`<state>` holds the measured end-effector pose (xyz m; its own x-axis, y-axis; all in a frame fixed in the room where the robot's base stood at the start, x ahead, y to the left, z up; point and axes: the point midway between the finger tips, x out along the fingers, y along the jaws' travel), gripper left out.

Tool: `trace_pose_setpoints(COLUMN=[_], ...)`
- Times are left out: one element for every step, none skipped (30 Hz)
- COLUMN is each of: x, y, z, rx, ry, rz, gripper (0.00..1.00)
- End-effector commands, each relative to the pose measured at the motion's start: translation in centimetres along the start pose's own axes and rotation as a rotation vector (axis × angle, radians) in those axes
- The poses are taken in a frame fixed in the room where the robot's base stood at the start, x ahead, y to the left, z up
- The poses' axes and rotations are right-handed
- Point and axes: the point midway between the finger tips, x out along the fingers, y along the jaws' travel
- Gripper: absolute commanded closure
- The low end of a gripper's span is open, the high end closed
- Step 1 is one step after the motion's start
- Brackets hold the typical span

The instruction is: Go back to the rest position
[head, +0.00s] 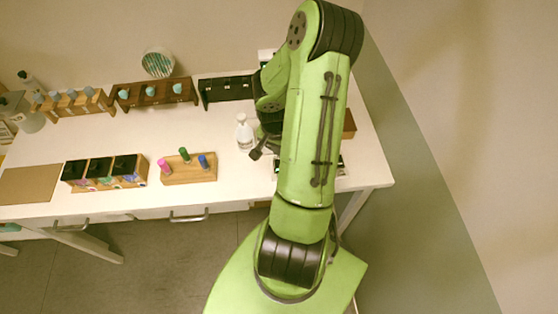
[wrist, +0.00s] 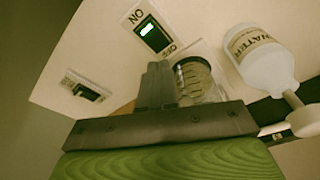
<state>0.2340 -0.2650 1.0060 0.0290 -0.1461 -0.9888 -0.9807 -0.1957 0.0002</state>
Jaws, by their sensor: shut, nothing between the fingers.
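My gripper (wrist: 158,78) shows in the wrist view with its fingers together and nothing between them. A clear glass beaker with dark graduation marks (wrist: 196,78) stands just behind and to the right of the fingers; I cannot tell whether they touch. A white bottle labelled WATER (wrist: 268,68) is to the right, apart from the fingers. In the head view my green arm reaches over the right part of the white table (head: 225,184). The arm hides most of my gripper and the table under it.
A white bottle (head: 244,132) stands left of my arm. A box with dark compartments (head: 104,172) and a brown board (head: 30,185) lie further left. Racks line the back. Floor right of the table is clear.

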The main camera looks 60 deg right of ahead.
Motion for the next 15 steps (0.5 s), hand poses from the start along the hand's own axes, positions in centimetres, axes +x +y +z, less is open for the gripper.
trace_pose_setpoints(x=[-0.9, -1.1, -1.5, -1.8, -2.0, -2.1, -2.1, -2.1, -2.0, -1.9, -1.9, -1.9, -1.9, -1.9, -1.9], y=[0.0, 0.0, 0.0, 0.0, 0.0, 0.0, 0.0, 0.0, 0.0, 0.0, 0.0, 0.0, 0.0, 0.0, 0.0], z=[-0.1, -0.2, -0.2, -0.3, -0.3, -0.3, -0.3, -0.3, -0.3, -0.3, -0.3, -0.3, -0.3, -0.3, -0.3], rx=[-0.001, -0.001, -0.001, -0.001, -0.001, -0.001, -0.001, -0.001, -0.001, -0.001, -0.001, -0.001, -0.001, -0.001, 0.0], ry=[0.0, 0.001, 0.001, 0.001, 0.002, 0.002, 0.001, 0.001, 0.001, 0.001, 0.0, 0.0, 0.0, 0.0, 0.0], rz=[0.0, 0.0, 0.0, 0.0, 0.0, 0.0, 0.0, 0.0, 0.0, 0.0, 0.0, 0.0, 0.0, 0.0, 0.0], gripper=[1.0, 1.0, 1.0, 1.0, 1.0, 1.0, 1.0, 1.0, 1.0, 1.0, 1.0, 1.0, 1.0, 1.0, 1.0])
